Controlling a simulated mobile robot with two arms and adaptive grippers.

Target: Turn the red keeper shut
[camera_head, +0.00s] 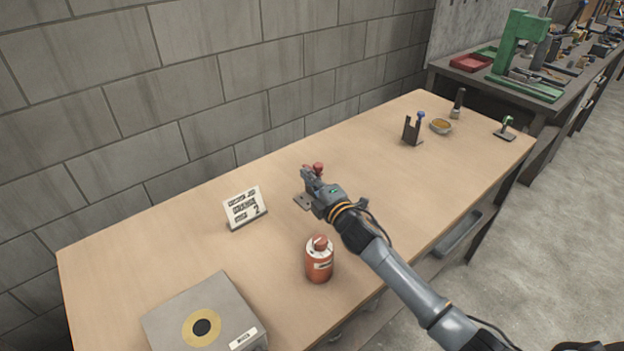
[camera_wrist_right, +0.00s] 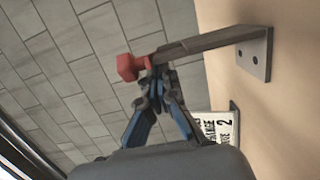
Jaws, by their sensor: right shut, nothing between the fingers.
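The red keeper (camera_head: 318,168) sits at the top of a grey metal bracket (camera_head: 302,201) in the middle of the table. In the right wrist view the keeper (camera_wrist_right: 131,67) is a red knob at the free end of the bracket's arm (camera_wrist_right: 210,42). My right gripper (camera_head: 309,178) is at the bracket's top. In the wrist view its closed fingertips (camera_wrist_right: 157,80) are just beside the keeper and under the bracket arm, with nothing seen between them. Whether they touch is unclear. In the head view the gripper hides much of the bracket. My left gripper is not in view.
A white sign (camera_head: 244,207) stands left of the bracket, and an orange-red bottle (camera_head: 319,260) is nearer the front. A grey box (camera_head: 220,305) is at front left. A dark forked stand (camera_head: 411,131) and a bowl (camera_head: 441,126) stand at back right. Table between is clear.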

